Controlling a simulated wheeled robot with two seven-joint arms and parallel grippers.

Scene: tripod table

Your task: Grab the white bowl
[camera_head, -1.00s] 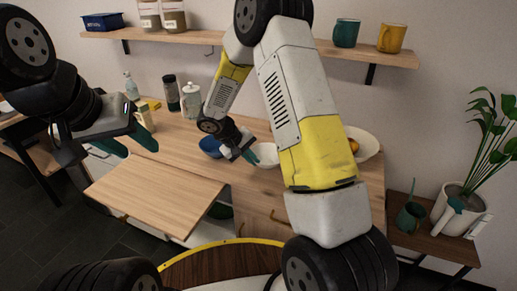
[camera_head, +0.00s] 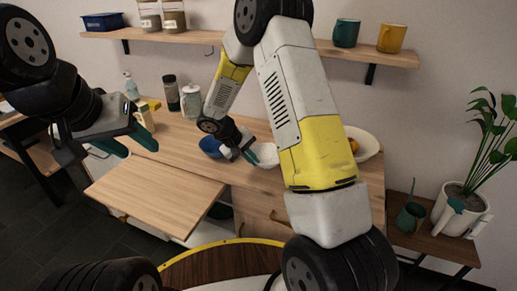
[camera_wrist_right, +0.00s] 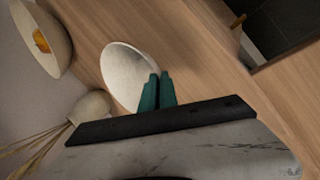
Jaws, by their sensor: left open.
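The white bowl (camera_head: 267,154) is on the wooden counter in the head view, partly hidden by my right arm. It also shows in the right wrist view (camera_wrist_right: 125,68), its inside facing the camera. My right gripper (camera_head: 248,155) is at the bowl's left side. In the right wrist view its teal fingers (camera_wrist_right: 157,84) are close together at the bowl's rim, with the rim between them. The bowl appears to be at counter height; I cannot tell whether it is lifted. My left gripper (camera_head: 133,142) is open and empty, in the air at the left.
A blue bowl (camera_head: 210,146) is just left of my right gripper. A larger bowl with orange fruit (camera_head: 366,143) is at the right. In the right wrist view a pale vase with dried stems (camera_wrist_right: 91,105) stands near the white bowl. A pull-out board (camera_head: 155,196) is clear.

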